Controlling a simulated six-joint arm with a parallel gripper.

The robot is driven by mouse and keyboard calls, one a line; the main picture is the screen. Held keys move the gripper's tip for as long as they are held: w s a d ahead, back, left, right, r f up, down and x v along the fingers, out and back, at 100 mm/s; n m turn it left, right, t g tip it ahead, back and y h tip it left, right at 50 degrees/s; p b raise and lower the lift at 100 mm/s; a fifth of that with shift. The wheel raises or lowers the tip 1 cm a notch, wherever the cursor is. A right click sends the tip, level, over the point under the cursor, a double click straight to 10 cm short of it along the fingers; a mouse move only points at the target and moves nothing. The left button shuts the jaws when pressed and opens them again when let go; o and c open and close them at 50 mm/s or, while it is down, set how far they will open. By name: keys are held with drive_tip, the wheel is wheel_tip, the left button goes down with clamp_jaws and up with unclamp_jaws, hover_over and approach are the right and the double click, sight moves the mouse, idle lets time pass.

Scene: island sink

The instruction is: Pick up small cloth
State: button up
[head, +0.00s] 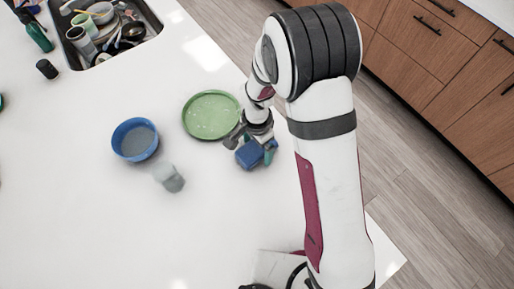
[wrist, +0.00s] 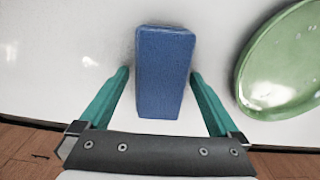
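A blue rectangular block-like piece, which I take to be the small folded cloth (head: 249,154), lies on the white counter near its right edge. In the wrist view the cloth (wrist: 163,70) is upright in the picture, with its near end between my fingers. My gripper (wrist: 160,75) is open, with one teal finger on each side of the cloth and a visible gap on both sides. In the head view my gripper (head: 258,148) is right at the cloth and partly covers it. Whether the fingers are down at counter height is hard to tell.
A green plate (head: 211,114) lies close beside the cloth; it also shows in the wrist view (wrist: 285,60). A blue bowl (head: 135,139) and a small grey-white cup-like item (head: 169,178) stand farther left. A sink full of dishes (head: 105,30) is at the back left.

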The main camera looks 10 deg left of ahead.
drive_tip(key=c, duration=1.2)
drive_tip(key=shift+r, duration=0.15)
drive_tip(key=shift+r, duration=0.35)
drive_tip(key=r, duration=0.2)
drive_tip(key=d+r, duration=0.1)
drive_tip(key=r, duration=0.1)
drive_tip(key=shift+d, duration=0.1)
drive_tip(key=d+r, duration=0.2)
drive_tip(key=d, duration=0.1)
drive_tip(key=d+r, duration=0.2)
drive_tip(key=d, duration=0.2)
drive_tip(key=s+d+r, duration=0.1)
drive_tip(key=d+r, duration=0.1)
drive_tip(key=d, duration=0.1)
drive_tip(key=shift+d, duration=0.25)
